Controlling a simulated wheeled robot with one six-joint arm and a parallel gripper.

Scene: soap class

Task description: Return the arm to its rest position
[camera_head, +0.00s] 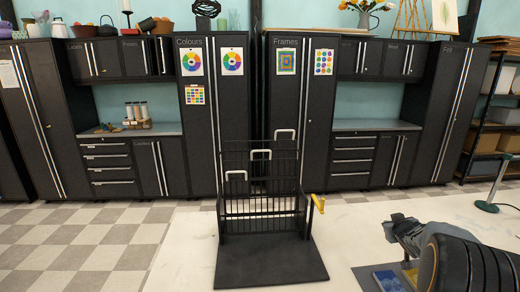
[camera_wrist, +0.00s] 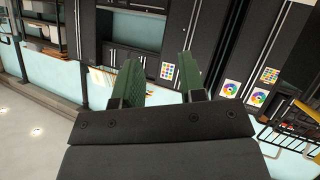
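My gripper (camera_wrist: 158,68) shows in the wrist view with its two green fingers spread apart and nothing between them. My arm (camera_head: 465,262) shows at the lower right of the head view as a dark link with an orange stripe, with a grey part in front of it. I cannot make out the fingers in the head view. The wrist view is tilted and looks towards the cabinets and colour charts, with no object near the fingers.
A black wire rack (camera_head: 262,205) on a dark base stands on the floor in mid-view. Dark cabinets (camera_head: 212,120) line the back wall. Shelving with boxes (camera_head: 490,125) and a green-footed post (camera_head: 492,190) stand at the right. The checkered floor (camera_head: 75,240) at left is clear.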

